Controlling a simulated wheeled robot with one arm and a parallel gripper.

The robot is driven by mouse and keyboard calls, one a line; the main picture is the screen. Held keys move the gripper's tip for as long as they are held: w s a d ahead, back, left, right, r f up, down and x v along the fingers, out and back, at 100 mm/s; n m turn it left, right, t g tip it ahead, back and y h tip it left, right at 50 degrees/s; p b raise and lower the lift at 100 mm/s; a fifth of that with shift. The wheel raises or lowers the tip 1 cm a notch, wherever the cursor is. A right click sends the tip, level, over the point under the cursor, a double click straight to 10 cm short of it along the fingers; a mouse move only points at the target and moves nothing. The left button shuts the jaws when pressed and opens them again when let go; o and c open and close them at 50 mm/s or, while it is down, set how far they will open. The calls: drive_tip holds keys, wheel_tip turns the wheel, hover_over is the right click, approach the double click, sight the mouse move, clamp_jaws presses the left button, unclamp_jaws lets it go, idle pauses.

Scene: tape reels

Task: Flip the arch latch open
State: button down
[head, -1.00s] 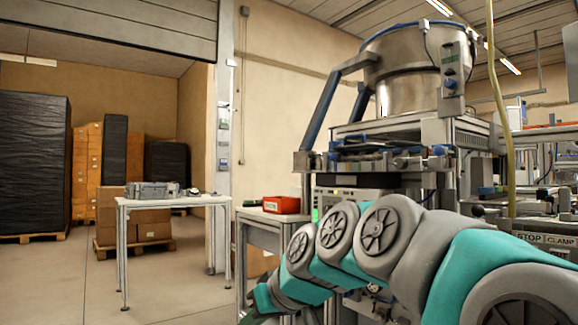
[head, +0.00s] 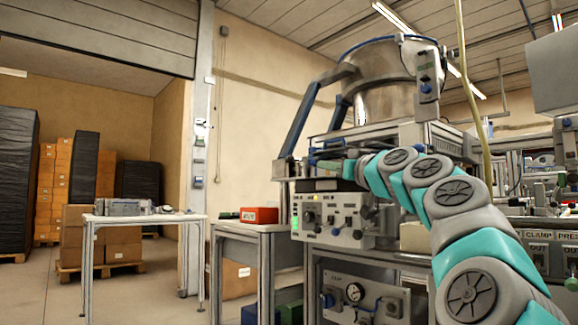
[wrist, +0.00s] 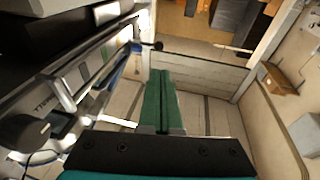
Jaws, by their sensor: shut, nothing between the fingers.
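My gripper (wrist: 159,76) shows in the wrist view as two green fingers pressed together, with nothing between them. They are in the air to the right of a machine front. I cannot clearly pick out the arch latch in either view. A thin rod with a dark ball end (wrist: 157,46) sticks out just beyond the fingertips in the wrist view, apart from them as far as I can tell.
A control box (head: 330,218) with knobs stands below my arm's end. A steel bowl (head: 388,95) is above. A red box (head: 259,215) sits on a side table (head: 240,229) to the left. Open floor (head: 150,292) lies farther left.

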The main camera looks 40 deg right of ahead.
drive_tip(key=shift+d, duration=0.1)
idle(0.3)
drive_tip(key=p, duration=0.2)
approach(292, 160)
drive_tip(key=shift+w, duration=0.7)
drive_tip(key=shift+r+p+x, duration=0.1)
drive_tip(key=shift+p+x, duration=0.4)
drive_tip(key=shift+x, duration=0.85)
drive_tip(key=shift+r+p+x, duration=0.15)
drive_tip(key=shift+p+x, duration=0.3)
drive_tip(key=shift+x, duration=0.9)
